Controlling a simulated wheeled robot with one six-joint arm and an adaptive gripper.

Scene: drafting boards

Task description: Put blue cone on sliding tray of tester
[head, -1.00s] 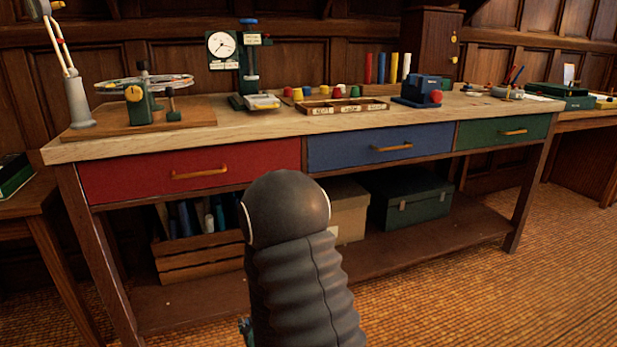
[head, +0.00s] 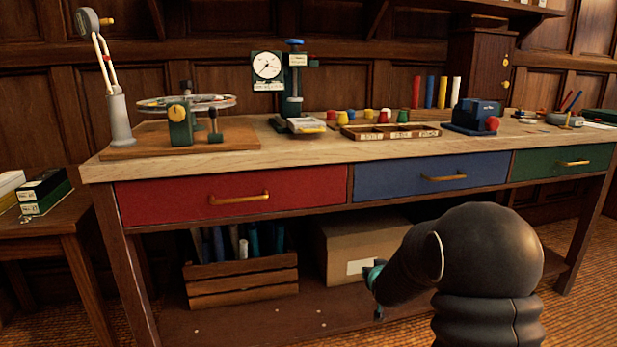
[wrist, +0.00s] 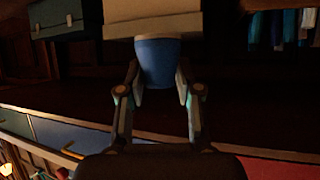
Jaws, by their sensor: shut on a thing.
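The tester (head: 292,95) stands on the workbench, with a white dial and a blue knob on top. Its sliding tray (head: 303,125) is a pale plate low at its front, and looks empty. The blue cone (wrist: 157,62) is between the two fingers of my gripper (wrist: 160,98) in the wrist view, with its wide end towards a cardboard box behind. My gripper is shut on it. In the head view my gripper (head: 375,278) is mostly hidden behind my arm, below the bench top, and the cone cannot be made out.
The workbench (head: 250,165) has red, blue and green drawers. Small coloured pieces and a wooden sorting tray (head: 392,133) lie right of the tester. A spoked-wheel device (head: 185,120) and a lamp (head: 117,110) stand left. A cardboard box (head: 350,240) and wooden crate (head: 240,280) are below.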

